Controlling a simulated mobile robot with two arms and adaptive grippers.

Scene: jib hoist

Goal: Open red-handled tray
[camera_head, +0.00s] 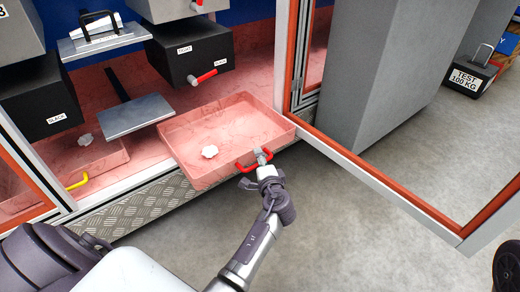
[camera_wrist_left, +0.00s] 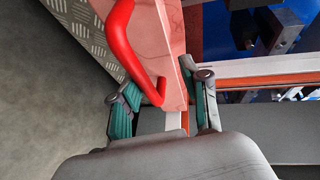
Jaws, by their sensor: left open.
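The red-handled tray (camera_head: 228,128) is a shallow pinkish-red tray at the cabinet's bottom, jutting out past the metal plate edge. Its red handle (camera_head: 243,168) is on the front wall. A white knob-like piece (camera_head: 210,152) lies inside. My left gripper (camera_head: 263,173) is at the handle, just in front of the tray. In the left wrist view, the red handle (camera_wrist_left: 128,50) and the tray wall reach between the spread fingers (camera_wrist_left: 163,97). The fingers are open; I cannot tell whether they touch the handle. My right gripper is not in view.
A second tray with a yellow handle (camera_head: 77,182) sits inside at left. Black boxes (camera_head: 188,55) and metal plates (camera_head: 137,116) are above. The open, red-edged door (camera_head: 385,188) extends to the right of the tray. Grey floor (camera_head: 340,240) in front is clear.

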